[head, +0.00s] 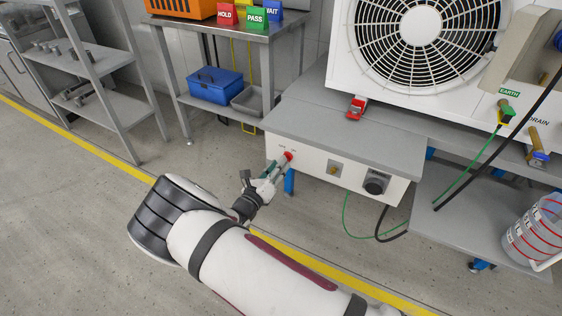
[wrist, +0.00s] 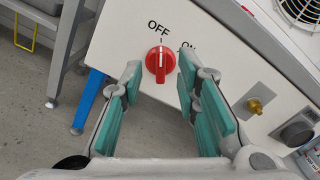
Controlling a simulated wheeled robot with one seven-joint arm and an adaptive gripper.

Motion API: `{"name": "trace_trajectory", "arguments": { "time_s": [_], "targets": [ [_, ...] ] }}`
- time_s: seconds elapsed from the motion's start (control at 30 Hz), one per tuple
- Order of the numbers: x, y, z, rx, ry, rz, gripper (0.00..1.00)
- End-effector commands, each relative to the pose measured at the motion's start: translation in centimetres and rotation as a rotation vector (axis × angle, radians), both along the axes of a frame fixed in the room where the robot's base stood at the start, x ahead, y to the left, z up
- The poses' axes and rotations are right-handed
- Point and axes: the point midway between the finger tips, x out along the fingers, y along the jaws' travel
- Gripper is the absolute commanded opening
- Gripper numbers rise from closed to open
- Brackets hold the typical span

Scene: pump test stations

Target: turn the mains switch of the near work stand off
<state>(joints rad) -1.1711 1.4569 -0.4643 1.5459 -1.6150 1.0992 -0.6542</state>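The mains switch is a red rotary knob (wrist: 160,62) on the white front panel (wrist: 120,35) of the near work stand. Its grip bar stands vertical in the wrist view, its white mark towards the OFF label (wrist: 158,27). The ON label (wrist: 188,48) is to the upper right, partly hidden by a finger. In the head view the knob (head: 288,155) shows at the panel's left end. My gripper (wrist: 158,72) is open in front of the panel. Its teal-padded fingers appear on either side of the knob, with visible gaps; I cannot tell their depth from the panel.
A brass fitting (wrist: 260,98) and a black round connector (head: 376,184) sit further right on the panel. A blue leg (wrist: 90,100) is below its left end. A red clamp-like item (head: 356,106) rests above, near the fan unit (head: 345,75). Open floor lies left.

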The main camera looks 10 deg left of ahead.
Motion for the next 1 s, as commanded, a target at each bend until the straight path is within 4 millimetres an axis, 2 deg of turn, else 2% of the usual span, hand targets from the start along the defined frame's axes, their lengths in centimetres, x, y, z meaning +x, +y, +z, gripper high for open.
{"name": "trace_trajectory", "arguments": {
  "time_s": [0.2, 0.43, 0.6, 1.0],
  "targets": [
    [-4.4, 1.7, 0.0, -0.002, 0.001, 0.004, 0.29],
    [-7.4, 2.7, 0.0, -0.002, 0.001, 0.001, 0.29],
    [-8.3, 3.0, -0.1, -0.002, 0.001, 0.001, 0.29],
    [-8.3, 3.0, -0.1, -0.002, 0.001, 0.001, 0.29]
  ]
}}
